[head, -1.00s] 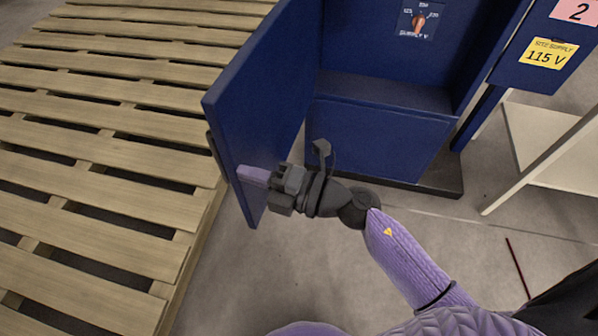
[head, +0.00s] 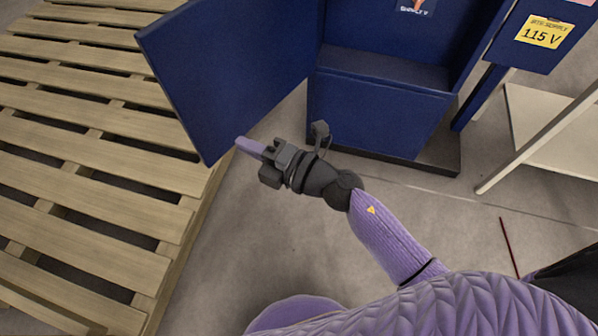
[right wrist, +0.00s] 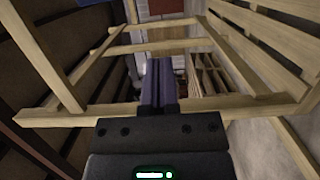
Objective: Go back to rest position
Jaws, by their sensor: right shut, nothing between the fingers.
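My right gripper (head: 250,146) is shut and empty, with its purple fingers pressed together. In the head view it is in front of the lower edge of the open blue cabinet door (head: 225,70); I cannot tell whether it touches the door. In the right wrist view the shut fingers (right wrist: 158,85) point ahead into the room. The blue cabinet (head: 380,110) stands behind and to the right of the gripper, with its door swung out to the left. My left gripper is not in view.
A wooden pallet (head: 90,190) lies on the left, close to the gripper. A pale shelf frame (head: 545,140) stands at the right. The grey floor (head: 290,240) between is clear.

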